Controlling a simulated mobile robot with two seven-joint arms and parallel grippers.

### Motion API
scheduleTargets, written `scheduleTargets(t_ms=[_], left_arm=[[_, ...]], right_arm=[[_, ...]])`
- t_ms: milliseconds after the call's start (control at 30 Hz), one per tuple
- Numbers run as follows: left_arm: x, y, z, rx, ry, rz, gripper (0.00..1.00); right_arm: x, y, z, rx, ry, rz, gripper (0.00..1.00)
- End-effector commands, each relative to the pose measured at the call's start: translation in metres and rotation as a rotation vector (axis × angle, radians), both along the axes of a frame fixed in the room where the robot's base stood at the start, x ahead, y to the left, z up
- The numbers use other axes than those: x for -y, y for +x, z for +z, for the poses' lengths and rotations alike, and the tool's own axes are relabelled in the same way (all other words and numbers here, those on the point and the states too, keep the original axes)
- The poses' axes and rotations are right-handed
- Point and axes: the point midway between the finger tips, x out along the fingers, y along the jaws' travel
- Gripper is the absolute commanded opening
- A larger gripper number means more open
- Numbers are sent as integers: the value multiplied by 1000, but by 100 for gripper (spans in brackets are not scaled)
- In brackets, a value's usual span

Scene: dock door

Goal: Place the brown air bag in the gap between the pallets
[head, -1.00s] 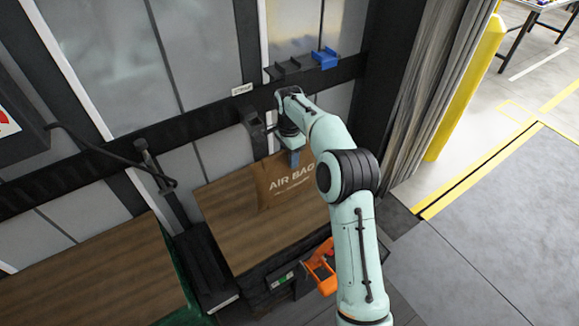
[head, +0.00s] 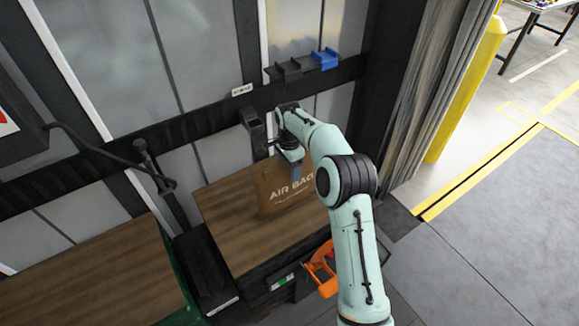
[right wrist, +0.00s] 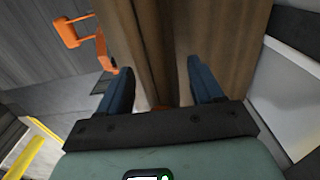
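The brown air bag (head: 292,192), printed "AIR BAG", stands roughly upright on the brown top of the right pallet load (head: 230,235). My right gripper (head: 295,172) is at the bag's upper edge, its fingers partly covering the bag. In the right wrist view, my right gripper (right wrist: 158,75) has its blue fingers well apart. Brown surfaces show between and beyond them, and bag and load are hard to tell apart there. The left pallet load (head: 90,275) lies at lower left. A dark gap (head: 203,262) runs between the two loads. My left gripper is not in view.
A dark wall rail with a blue bracket (head: 325,59) runs behind the loads. A black post with a hose (head: 150,165) stands behind the gap. An orange handle (head: 322,270) juts out at the right load's front. Open floor lies at right.

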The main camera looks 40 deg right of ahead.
Motion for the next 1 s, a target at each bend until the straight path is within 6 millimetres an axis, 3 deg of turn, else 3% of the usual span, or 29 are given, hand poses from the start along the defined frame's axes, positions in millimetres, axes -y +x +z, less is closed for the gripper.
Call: scheduleTargets(t_ms=[167, 600, 1000], left_arm=[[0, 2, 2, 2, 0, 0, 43], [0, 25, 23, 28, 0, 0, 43], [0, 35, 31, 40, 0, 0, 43]], right_arm=[[0, 1, 9, 3, -1, 0, 66], [0, 2, 99, 7, -1, -1, 66], [-3, 1, 147, 2, 0, 0, 66]])
